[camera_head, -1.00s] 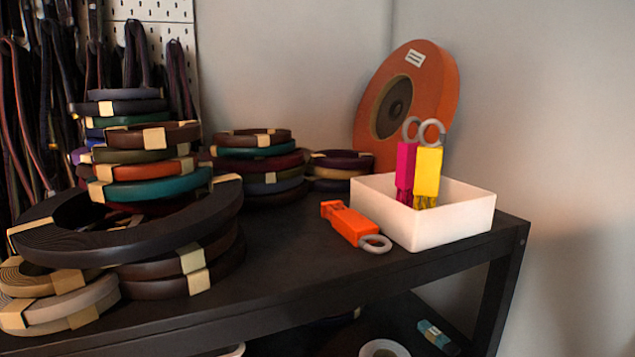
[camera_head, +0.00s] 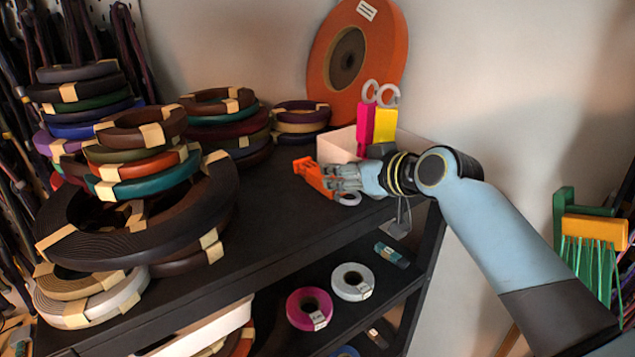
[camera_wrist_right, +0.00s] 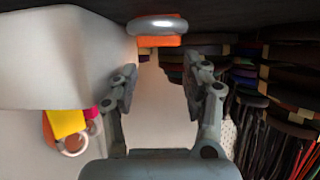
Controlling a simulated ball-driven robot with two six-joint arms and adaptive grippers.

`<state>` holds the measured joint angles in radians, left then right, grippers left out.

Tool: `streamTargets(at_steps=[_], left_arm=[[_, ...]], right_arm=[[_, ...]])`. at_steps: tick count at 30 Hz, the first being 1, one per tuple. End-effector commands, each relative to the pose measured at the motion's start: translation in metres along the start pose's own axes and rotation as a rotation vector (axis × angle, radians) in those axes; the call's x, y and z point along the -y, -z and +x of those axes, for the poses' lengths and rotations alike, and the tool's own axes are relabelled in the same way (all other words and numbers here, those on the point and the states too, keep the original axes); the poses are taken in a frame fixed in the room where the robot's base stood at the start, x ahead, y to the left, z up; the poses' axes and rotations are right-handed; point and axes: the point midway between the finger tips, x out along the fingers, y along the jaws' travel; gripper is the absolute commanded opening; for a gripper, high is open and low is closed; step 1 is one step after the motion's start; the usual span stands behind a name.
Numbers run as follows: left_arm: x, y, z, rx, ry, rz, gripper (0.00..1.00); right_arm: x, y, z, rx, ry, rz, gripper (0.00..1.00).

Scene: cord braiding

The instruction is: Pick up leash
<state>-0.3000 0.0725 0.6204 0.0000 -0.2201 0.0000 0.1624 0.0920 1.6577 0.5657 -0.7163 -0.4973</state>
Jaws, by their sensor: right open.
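An orange block-shaped item with a grey ring (camera_head: 312,176) lies on the black shelf top beside the white box. In the right wrist view the orange item (camera_wrist_right: 155,41) shows at the top, beyond and between the fingertips, its ring facing me. My right gripper (camera_head: 338,178) is open beside the item and partly hides it in the head view. In the right wrist view the open fingers (camera_wrist_right: 160,85) have nothing between them. Dark straps (camera_head: 75,30), possibly leashes, hang at the back left. My left gripper is not in view.
A white box (camera_head: 340,146) holds a magenta ringed item (camera_head: 365,124) and a yellow one (camera_head: 385,125), close to my right gripper. An orange disc (camera_head: 385,45) leans on the wall. Stacked coils (camera_head: 140,165) fill the left. Rolls (camera_head: 310,309) lie on the lower shelf.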

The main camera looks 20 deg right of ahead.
Motion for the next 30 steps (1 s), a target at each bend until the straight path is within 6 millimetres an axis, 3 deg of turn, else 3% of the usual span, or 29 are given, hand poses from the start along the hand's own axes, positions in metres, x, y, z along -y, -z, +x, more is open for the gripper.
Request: streamTargets(at_steps=[1, 7, 18, 26, 30], left_arm=[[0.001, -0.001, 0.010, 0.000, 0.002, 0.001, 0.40], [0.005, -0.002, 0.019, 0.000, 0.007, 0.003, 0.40], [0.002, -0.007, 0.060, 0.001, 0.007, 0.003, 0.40], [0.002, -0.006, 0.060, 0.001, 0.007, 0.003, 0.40], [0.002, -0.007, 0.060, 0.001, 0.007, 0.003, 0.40]], right_arm=[[0.000, -0.005, 0.009, 0.000, 0.001, 0.001, 0.48], [0.000, -0.003, 0.024, 0.001, 0.001, 0.001, 0.48], [0.000, -0.004, 0.074, 0.001, 0.000, 0.001, 0.48], [0.001, -0.001, 0.076, 0.002, 0.000, 0.001, 0.48], [0.001, -0.001, 0.076, 0.002, 0.000, 0.001, 0.34]])
